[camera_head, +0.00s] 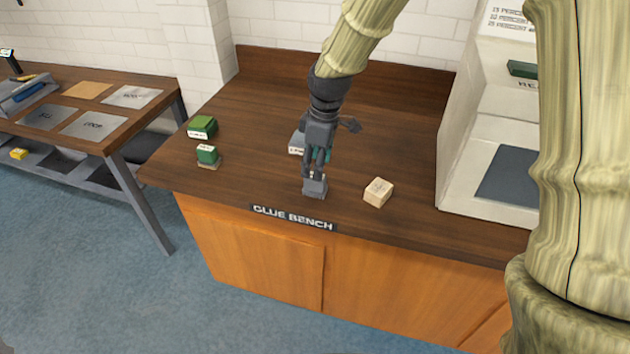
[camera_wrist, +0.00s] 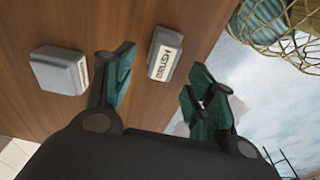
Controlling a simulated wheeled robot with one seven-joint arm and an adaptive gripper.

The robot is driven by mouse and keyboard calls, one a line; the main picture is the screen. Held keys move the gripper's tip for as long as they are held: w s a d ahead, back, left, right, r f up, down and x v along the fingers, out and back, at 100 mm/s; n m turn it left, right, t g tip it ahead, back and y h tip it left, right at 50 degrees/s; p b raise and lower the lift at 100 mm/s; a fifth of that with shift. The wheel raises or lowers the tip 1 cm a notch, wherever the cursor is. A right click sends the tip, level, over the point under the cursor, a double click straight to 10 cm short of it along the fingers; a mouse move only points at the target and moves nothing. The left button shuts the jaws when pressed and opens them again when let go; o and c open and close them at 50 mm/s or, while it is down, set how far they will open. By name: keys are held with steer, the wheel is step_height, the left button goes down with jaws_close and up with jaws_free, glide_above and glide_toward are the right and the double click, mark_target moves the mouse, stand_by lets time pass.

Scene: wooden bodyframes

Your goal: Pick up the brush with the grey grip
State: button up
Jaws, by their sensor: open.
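A small grey block-shaped item (camera_head: 314,188) sits at the front edge of the bench, just below my gripper (camera_head: 315,170). In the wrist view a grey item with a white printed label (camera_wrist: 161,60) lies just beyond my open fingers (camera_wrist: 162,85), by the bench edge. I cannot read its label surely or confirm that it is the brush; no bristles show. A second grey block (camera_wrist: 60,70) lies left of the fingers; in the head view a pale labelled block (camera_head: 296,143) is partly hidden behind my gripper. My gripper is open and empty, pointing down.
The dark wooden glue bench (camera_head: 255,120) carries a pale wooden block (camera_head: 378,192) right of my gripper and two green-topped blocks (camera_head: 203,126) (camera_head: 207,154) at left. A white cabinet (camera_head: 470,150) stands at right. A side table (camera_head: 70,90) stands left across a gap.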

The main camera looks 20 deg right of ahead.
steer(key=shift+s+f, duration=0.15)
steer(key=shift+f, duration=0.2)
steer(key=shift+a+f+p, duration=0.2)
steer(key=shift+f+p, duration=0.65)
steer(key=shift+f, duration=1.4)
steer(key=c, duration=1.2)
steer(key=shift+r, duration=0.15)
steer(key=shift+r+b, duration=0.5)
steer(key=shift+r, duration=0.45)
steer(key=shift+s+r+b, duration=0.35)
steer(key=shift+s+r, duration=0.05)
steer(key=shift+r, duration=0.25)
steer(key=s+d+r+b, duration=0.1)
steer(key=s+b, duration=0.2)
steer(key=s, duration=1.2)
steer(key=shift+d+r, duration=0.15)
steer(key=shift+r, duration=0.1)
